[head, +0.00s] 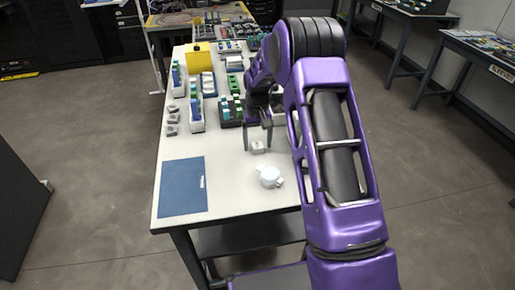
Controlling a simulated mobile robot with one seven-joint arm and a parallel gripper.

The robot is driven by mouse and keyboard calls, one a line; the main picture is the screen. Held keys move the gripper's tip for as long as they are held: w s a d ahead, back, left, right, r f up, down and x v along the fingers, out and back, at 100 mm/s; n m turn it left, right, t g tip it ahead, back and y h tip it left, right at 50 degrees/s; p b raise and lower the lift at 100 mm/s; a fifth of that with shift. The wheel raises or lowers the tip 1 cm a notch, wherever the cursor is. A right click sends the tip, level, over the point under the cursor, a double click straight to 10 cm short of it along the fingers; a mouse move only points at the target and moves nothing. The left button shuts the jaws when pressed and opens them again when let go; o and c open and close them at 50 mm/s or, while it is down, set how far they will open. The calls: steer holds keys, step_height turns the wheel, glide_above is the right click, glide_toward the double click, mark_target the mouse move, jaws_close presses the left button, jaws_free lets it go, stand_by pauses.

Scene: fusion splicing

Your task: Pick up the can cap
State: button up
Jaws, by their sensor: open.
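A round white piece (270,177) with small side tabs lies on the white table, right of the blue mat; it may be the can cap, but it is too small to tell. My gripper (258,146) points down over the table, behind this white piece and apart from it. Its two fingers are spread. A small pale grey block (258,148) shows between or just beyond the fingertips; I cannot tell whether it touches them. My purple arm covers the right part of the table.
A blue mat (182,187) lies at the table's front left. Racks with green and white parts (231,110) stand behind my gripper, and small grey pieces (171,119) lie along the left edge. The front middle is mostly clear.

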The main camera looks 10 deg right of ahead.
mark_target(258, 145)
jaws_close()
step_height(258, 145, up, 10)
steer(key=p, duration=0.1)
stand_by(0.8)
